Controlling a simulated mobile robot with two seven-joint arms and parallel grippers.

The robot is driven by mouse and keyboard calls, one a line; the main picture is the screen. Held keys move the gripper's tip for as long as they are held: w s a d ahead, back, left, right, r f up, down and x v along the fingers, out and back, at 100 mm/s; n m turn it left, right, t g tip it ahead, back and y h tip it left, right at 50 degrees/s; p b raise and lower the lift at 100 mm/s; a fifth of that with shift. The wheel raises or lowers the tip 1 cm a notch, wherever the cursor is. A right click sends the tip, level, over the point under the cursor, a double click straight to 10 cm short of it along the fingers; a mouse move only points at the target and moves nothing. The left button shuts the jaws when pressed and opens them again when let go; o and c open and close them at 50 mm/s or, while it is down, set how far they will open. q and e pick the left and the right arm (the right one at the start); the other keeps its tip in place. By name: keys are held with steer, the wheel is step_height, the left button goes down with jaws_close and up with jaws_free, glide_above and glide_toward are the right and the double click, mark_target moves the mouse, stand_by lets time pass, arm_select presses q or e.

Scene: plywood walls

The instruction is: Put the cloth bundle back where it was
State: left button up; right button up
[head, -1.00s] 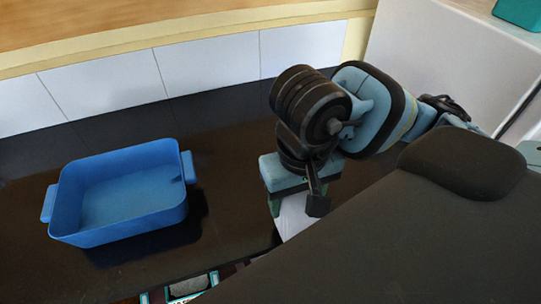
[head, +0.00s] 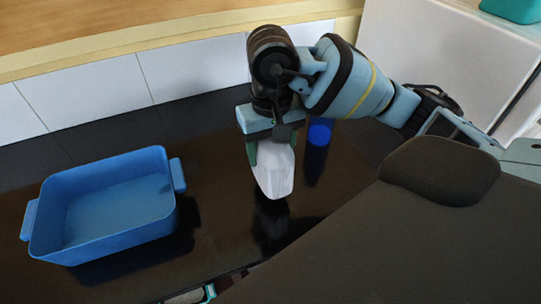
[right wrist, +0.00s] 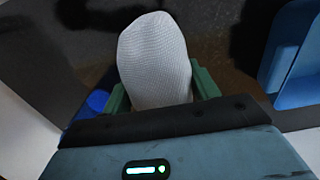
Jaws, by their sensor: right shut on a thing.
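The cloth bundle (head: 273,176) is white, rounded and elongated. My right gripper (head: 270,155) points down and is shut on its upper part. The bundle hangs from the fingers over the dark counter (head: 225,205), seemingly a little above it, with a dark reflection below. In the right wrist view the woven bundle (right wrist: 155,60) sits between the two green fingers of my right gripper (right wrist: 158,92). My left gripper is not in view.
An empty blue tray with handles (head: 160,219) stands left of the bundle; its edge (right wrist: 284,45) shows in the right wrist view. A small blue round object (head: 320,132) stands right of the bundle. White tiles (head: 190,72) line the back. Counter between tray and bundle is clear.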

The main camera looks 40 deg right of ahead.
steer(key=shift+w, duration=0.1)
steer(key=f, duration=0.3)
steer(key=shift+w+d+f+p, duration=0.1)
steer(key=shift+w+d+p, duration=0.1)
steer(key=shift+w+p, duration=0.1)
steer(key=shift+f, duration=0.15)
steer(key=shift+f, duration=0.2)
steer(key=o, duration=1)
steer(key=shift+c, duration=0.2)
